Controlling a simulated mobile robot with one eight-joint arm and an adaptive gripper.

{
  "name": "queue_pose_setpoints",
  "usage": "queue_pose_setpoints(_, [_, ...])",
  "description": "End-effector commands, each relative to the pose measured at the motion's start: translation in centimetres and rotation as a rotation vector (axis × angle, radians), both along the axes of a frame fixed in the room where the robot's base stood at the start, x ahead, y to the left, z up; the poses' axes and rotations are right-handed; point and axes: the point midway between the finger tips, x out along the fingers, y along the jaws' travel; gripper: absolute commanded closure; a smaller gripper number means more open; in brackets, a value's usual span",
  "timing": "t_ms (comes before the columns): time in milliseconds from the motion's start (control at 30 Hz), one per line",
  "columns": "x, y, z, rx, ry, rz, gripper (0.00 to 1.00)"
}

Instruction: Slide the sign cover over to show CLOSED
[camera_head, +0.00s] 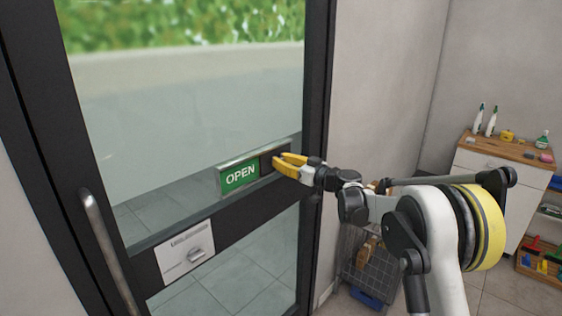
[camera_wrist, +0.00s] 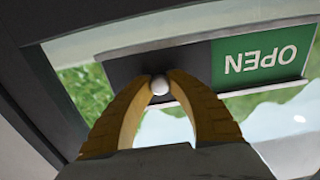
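The dark sliding cover (camera_head: 267,163) sits over the right part of the sign. In the wrist view, the green OPEN panel (camera_wrist: 262,58) appears upside down, beside the dark cover (camera_wrist: 135,68). A small round white knob (camera_wrist: 159,86) stands on the cover. My gripper (camera_head: 276,161) has yellow fingers at the cover; in the wrist view, its fingertips (camera_wrist: 160,80) close in on both sides of the knob. Any text under the cover is hidden.
The glass door (camera_head: 190,90) has a dark frame and a metal pull handle (camera_head: 105,245) at left. A wire basket (camera_head: 365,265) and a wood-topped cabinet (camera_head: 500,185) stand at right.

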Motion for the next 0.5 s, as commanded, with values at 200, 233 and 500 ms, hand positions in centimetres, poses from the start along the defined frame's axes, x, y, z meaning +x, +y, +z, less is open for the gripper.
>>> queue_pose_setpoints(200, [-0.01, -0.03, -0.02, 0.0, 0.0, 0.0, 1.0])
queue_pose_setpoints(233, [-0.01, -0.03, -0.02, 0.0, 0.0, 0.0, 1.0])
queue_pose_setpoints(500, [-0.74, 0.5, -0.06, -0.001, 0.001, 0.0, 1.0])
